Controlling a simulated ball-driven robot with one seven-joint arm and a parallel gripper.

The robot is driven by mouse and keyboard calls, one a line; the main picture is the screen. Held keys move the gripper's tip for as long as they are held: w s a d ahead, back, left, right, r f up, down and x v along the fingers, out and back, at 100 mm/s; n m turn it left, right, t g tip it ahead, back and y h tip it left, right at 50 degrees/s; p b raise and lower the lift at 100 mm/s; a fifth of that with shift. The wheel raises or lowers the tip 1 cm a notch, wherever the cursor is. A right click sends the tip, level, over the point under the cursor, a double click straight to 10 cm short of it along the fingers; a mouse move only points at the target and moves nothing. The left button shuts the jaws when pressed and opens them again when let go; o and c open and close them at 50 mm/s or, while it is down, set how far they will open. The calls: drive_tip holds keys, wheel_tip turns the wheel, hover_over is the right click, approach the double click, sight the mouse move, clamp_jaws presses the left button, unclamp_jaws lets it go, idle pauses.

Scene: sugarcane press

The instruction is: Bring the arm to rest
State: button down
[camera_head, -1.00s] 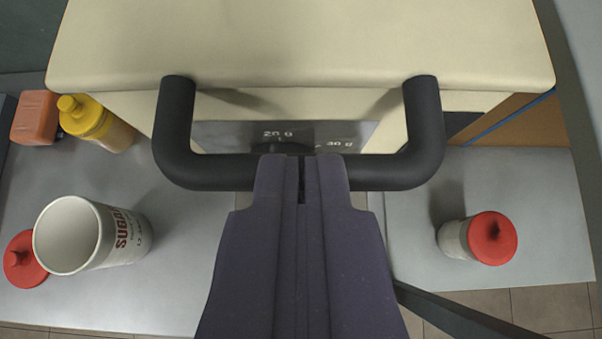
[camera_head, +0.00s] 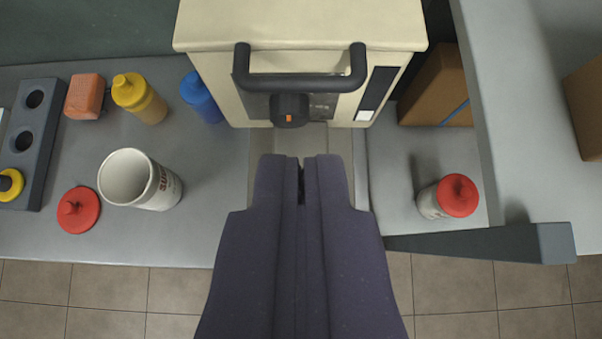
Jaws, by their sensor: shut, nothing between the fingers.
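My gripper (camera_head: 301,165) is shut and empty, pointing up the picture from the bottom middle. Its fingertips are apart from everything, below a cream machine (camera_head: 300,25) in the picture. The machine has a black bar handle (camera_head: 300,83) on its front and a dark knob with an orange mark (camera_head: 289,110) under it. The handle is clear of my fingers.
On the left counter stand an open white cup (camera_head: 160,188), a red lid (camera_head: 78,210), yellow (camera_head: 140,98) and blue (camera_head: 202,97) bottles, an orange block (camera_head: 85,97) and a dark holed rack (camera_head: 38,140). A red-lidded jar (camera_head: 450,196) and cardboard box (camera_head: 437,88) are at right. Tiled floor (camera_head: 110,290) shows below.

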drive_tip(key=w+r+t+b, duration=0.3)
drive_tip(key=r+b, duration=1)
drive_tip(key=r, duration=0.3)
drive_tip(key=s+r+t+b, duration=0.1)
drive_tip(key=s+r+b, duration=0.1)
drive_tip(key=s+r, duration=0.3)
drive_tip(key=s+r+t+b, duration=0.1)
drive_tip(key=s+r+b, duration=0.2)
drive_tip(key=r, duration=0.7)
drive_tip(key=shift+s+t, duration=0.3)
drive_tip(key=shift+s, duration=0.9)
drive_tip(key=shift+f, duration=0.1)
